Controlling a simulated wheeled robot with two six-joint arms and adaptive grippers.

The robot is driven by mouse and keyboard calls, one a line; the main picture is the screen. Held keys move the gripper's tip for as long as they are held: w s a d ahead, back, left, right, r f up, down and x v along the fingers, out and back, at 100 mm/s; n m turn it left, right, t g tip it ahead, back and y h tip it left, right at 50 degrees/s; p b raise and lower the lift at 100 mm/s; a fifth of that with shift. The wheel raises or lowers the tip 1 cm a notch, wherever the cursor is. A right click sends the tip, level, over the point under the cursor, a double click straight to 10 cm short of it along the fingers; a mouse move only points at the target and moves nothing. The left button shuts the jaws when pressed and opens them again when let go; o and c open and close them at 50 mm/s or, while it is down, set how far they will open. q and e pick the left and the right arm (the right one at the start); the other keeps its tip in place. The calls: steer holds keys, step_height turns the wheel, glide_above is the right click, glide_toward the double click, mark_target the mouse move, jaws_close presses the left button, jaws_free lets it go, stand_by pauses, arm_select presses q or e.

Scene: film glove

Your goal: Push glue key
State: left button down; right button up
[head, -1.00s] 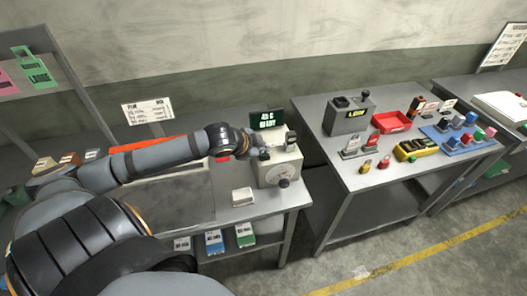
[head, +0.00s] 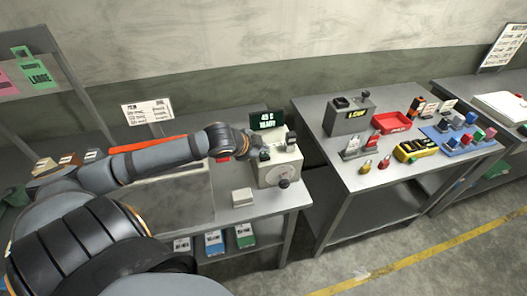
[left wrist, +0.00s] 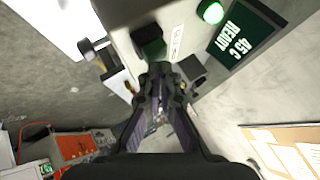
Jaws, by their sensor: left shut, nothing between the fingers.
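A pale grey machine (head: 280,172) with a round dial and a dark knob stands on the left bench. Its dark green display (head: 267,121) reads 45 C READY and also shows in the left wrist view (left wrist: 240,35). In the left wrist view a dark green block (left wrist: 150,42) sits on the machine beside a small white label; it may be the glue key, but I cannot read it. My left gripper (left wrist: 158,76) is shut and empty, its tips close to this block; touching or apart I cannot tell. My right gripper is not in view.
A lit green lamp (left wrist: 210,12) is beside the display. A small white box (head: 242,197) lies left of the machine. The right-hand table (head: 350,185) holds a red tray (head: 391,123) and several small items. A gap of floor separates the two tables.

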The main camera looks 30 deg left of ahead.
arm_select(q)
steer(key=shift+f, duration=0.45)
steer(key=shift+r, duration=0.15)
steer(key=shift+r+p, duration=0.3)
steer(key=shift+p, duration=0.05)
steer(key=shift+r, duration=0.1)
step_height(320, 180, up, 6)
steer(key=p, duration=0.6)
